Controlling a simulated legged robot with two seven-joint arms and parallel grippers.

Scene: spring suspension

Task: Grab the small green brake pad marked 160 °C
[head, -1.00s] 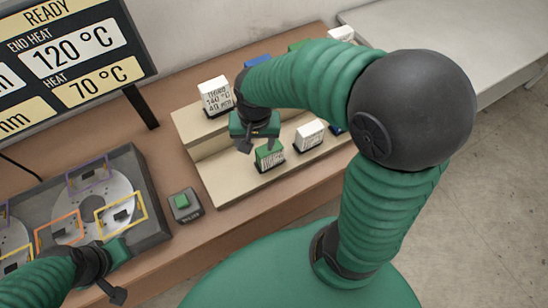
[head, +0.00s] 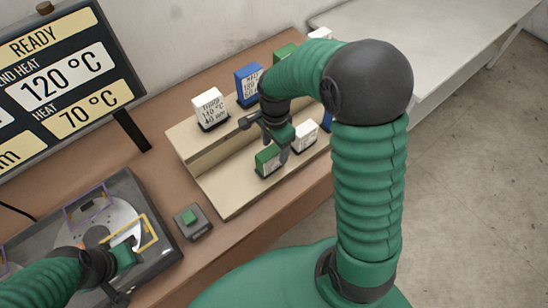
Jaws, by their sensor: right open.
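A small green brake pad (head: 267,160) stands on the lower step of the beige stepped rack (head: 225,192). Its label is too small to read, so I cannot confirm 160 °C. My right gripper (head: 264,141) is open and empty, its fingers spread just above and behind this pad. One finger appears close to the pad's right side; I cannot tell whether it touches. My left gripper (head: 128,270) is at the lower left over the grey fixture, partly hidden by its own wrist, and its jaw opening is unclear.
A small white pad (head: 305,136) stands right of the green one. Larger white (head: 210,109), blue (head: 247,84) and green (head: 285,51) pads stand on the upper step. A display (head: 65,80) stands at left.

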